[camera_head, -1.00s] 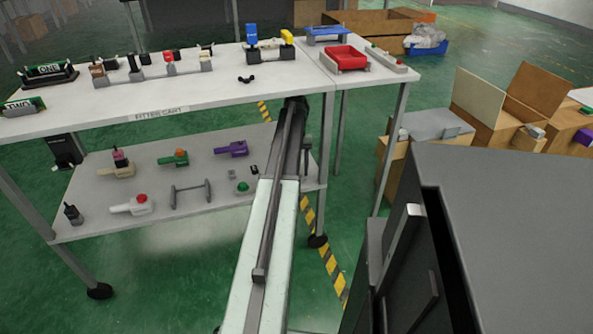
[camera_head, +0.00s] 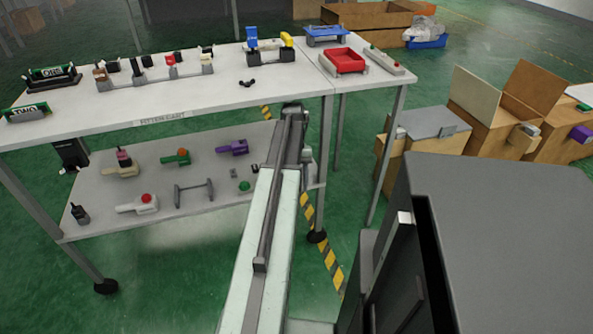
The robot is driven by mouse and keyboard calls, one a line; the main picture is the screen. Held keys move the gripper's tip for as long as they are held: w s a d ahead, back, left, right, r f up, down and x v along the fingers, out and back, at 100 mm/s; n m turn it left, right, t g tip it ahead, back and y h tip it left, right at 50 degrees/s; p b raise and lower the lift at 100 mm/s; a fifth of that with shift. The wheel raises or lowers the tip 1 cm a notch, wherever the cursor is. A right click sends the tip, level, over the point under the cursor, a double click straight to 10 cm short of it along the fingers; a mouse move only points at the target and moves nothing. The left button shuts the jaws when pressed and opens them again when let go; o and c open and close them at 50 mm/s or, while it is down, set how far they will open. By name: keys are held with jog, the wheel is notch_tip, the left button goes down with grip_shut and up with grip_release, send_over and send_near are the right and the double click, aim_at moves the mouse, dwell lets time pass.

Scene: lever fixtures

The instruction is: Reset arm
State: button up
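My arm (camera_head: 270,210) stretches forward from the bottom middle toward the front edge of the white cart, near its right front leg. Its far end (camera_head: 292,112) is at the cart's top edge, and the gripper fingers cannot be made out there. On the cart top (camera_head: 205,98) stands a row of lever fixtures (camera_head: 155,70) with brown, black, red and white handles. A fixture with a blue lever and a yellow lever (camera_head: 270,47) stands to their right. I see nothing held.
The lower shelf (camera_head: 110,205) holds several coloured lever pieces. Cardboard boxes (camera_head: 500,115) stand at right. A large dark grey body fills the lower right. Green floor lies open between cart and boxes.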

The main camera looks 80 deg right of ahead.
jog(key=a, duration=0.2)
jog(key=shift+s+a+r, duration=0.1)
jog(key=shift+a+r, duration=0.05)
jog(key=shift+a, duration=0.25)
